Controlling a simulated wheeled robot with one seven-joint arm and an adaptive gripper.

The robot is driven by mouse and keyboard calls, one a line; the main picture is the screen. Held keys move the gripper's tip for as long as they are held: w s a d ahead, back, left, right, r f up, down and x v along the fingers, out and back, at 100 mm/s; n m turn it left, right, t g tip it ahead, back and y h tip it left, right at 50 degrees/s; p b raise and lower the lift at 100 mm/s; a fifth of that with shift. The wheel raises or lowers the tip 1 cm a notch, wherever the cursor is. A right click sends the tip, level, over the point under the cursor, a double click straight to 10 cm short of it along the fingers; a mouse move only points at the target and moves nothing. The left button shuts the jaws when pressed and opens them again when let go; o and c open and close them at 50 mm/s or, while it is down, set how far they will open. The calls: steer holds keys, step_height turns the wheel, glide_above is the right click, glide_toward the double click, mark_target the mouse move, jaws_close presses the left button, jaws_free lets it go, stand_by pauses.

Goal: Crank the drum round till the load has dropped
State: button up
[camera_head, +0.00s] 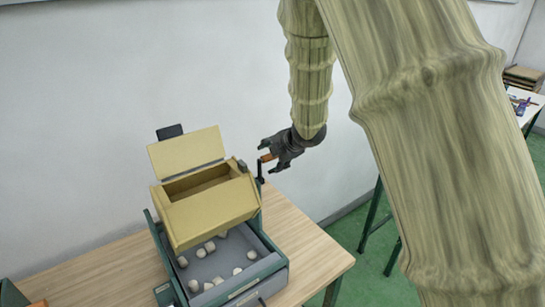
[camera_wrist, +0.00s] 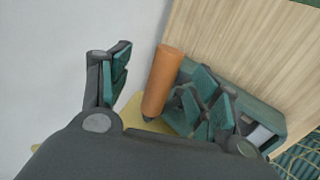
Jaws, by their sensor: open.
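A yellow box-shaped drum (camera_head: 210,212) sits tilted in a dark green stand, its lid (camera_head: 187,153) swung up and its opening showing a brown inside. Several whitish lumps (camera_head: 210,246) lie in the grey tray (camera_head: 228,258) under it. I cannot tell whether any remain in the drum. A dark crank (camera_head: 261,172) with an orange grip (camera_head: 267,157) is on the drum's right side. My gripper (camera_head: 272,156) is open at the grip. In the wrist view the orange grip (camera_wrist: 163,80) stands between the fingers, with a gap to the left finger; contact on the right is unclear.
The stand is on a wooden table (camera_head: 310,245) against a white wall (camera_head: 80,100). The table's right part is bare. Another table with small items (camera_head: 520,103) is at the far right, over a green floor (camera_head: 375,275).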

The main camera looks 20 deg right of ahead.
steer(key=shift+r, duration=0.1)
steer(key=p+v, duration=0.3)
steer(key=v, duration=0.5)
steer(key=shift+p, duration=0.3)
stand_by(0.5)
